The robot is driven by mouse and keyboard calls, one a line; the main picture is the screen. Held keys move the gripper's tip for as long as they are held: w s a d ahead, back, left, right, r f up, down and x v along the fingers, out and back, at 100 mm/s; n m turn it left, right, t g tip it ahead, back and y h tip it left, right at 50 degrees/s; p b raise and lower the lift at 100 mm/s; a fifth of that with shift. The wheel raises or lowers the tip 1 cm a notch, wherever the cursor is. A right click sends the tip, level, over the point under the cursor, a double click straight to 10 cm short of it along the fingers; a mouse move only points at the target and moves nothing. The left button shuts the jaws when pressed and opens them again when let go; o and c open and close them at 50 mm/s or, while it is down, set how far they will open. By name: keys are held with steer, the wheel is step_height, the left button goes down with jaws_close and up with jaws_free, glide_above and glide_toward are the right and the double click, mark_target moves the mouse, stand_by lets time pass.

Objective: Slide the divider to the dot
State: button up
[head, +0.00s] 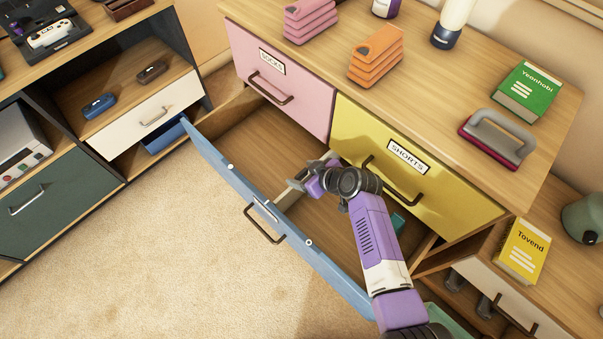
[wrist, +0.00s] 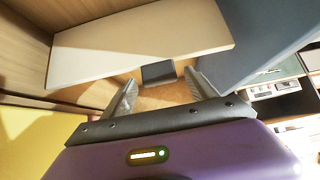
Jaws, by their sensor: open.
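The blue drawer (head: 273,231) is pulled open, with two small round marks on the top edge of its front. One mark (head: 231,167) is toward the left end; the other mark (head: 309,242) is farther right. My gripper (head: 299,180) reaches down into the drawer, around its middle. In the wrist view, a pale panel, apparently the divider (wrist: 140,45), lies ahead of my open gripper (wrist: 161,76). A dark tab (wrist: 158,73) at the panel's edge shows between the fingertips. Contact with the tab cannot be told. My arm hides part of the drawer.
A pink drawer (head: 281,87) and a yellow drawer (head: 405,165) sit shut above the open one, close behind my gripper. A teal item (head: 398,222) lies in the drawer's right part. The carpet (head: 150,250) in front is clear.

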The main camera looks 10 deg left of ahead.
steer(key=shift+w+a+f, duration=0.25)
steer(key=shift+a+f, duration=0.1)
steer(key=shift+f, duration=0.05)
jaws_close()
